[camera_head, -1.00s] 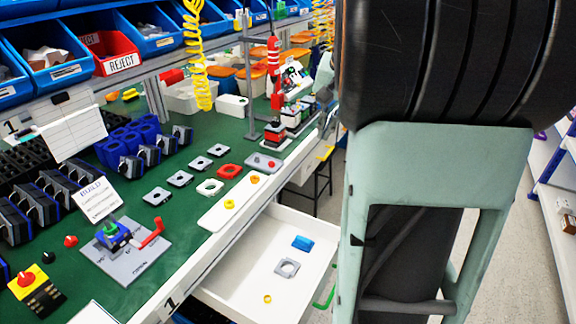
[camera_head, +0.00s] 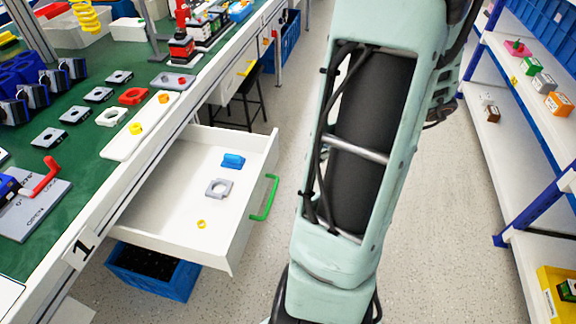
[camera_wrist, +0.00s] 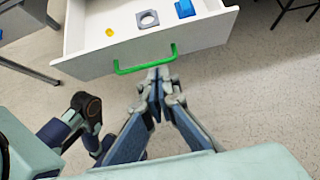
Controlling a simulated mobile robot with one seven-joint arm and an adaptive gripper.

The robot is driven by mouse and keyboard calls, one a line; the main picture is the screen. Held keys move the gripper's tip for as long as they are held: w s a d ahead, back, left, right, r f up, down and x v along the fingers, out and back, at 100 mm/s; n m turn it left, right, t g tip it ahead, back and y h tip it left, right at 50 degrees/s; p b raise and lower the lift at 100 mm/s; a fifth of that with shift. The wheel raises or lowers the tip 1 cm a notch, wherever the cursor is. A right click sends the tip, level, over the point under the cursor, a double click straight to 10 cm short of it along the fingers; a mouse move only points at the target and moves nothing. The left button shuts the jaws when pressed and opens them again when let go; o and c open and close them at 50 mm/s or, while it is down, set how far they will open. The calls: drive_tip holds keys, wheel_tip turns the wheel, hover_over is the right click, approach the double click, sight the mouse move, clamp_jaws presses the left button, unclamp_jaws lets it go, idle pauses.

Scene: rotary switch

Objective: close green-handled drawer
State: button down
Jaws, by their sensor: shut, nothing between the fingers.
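The white drawer (camera_head: 190,185) is pulled out from under the workbench, and the green handle (camera_head: 265,197) is on its front. A blue block (camera_head: 233,160), a grey square ring part (camera_head: 218,188) and a small yellow ring (camera_head: 201,224) lie inside it. In the wrist view my gripper (camera_wrist: 158,74) is shut and empty. Its fingertips are just below the green handle (camera_wrist: 146,60), close to the drawer front (camera_wrist: 200,38); I cannot tell whether they touch. My gripper is not visible in the head view.
The green-topped workbench (camera_head: 75,165) carries several small parts. A blue bin (camera_head: 150,272) sits under the drawer. A black stool (camera_head: 240,100) stands behind it. Shelving (camera_head: 510,150) is at the right, with open floor (camera_head: 440,240) between.

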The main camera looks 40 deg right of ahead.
sight(262, 172)
drive_tip(key=b+x, duration=0.1)
drive_tip(key=x, duration=0.3)
drive_tip(key=w+r+b+x, duration=0.1)
drive_tip(key=x, duration=0.3)
drive_tip(key=a+b+x, duration=0.1)
drive_tip(key=b+x, duration=0.1)
drive_tip(key=x, duration=0.2)
drive_tip(key=shift+w+r, duration=0.2)
drive_tip(key=shift+r, duration=0.1)
drive_tip(key=shift+w+a+r, duration=0.1)
drive_tip(key=shift+w+a, duration=0.1)
drive_tip(key=shift+w, duration=0.05)
drive_tip(key=shift+w, duration=0.1)
drive_tip(key=w+a+p, duration=0.1)
drive_tip(key=w+a, duration=1.3)
drive_tip(key=w, duration=0.4)
drive_tip(key=shift+a+p, duration=0.2)
drive_tip(key=shift+p, duration=0.2)
drive_tip(key=shift+w, duration=0.15)
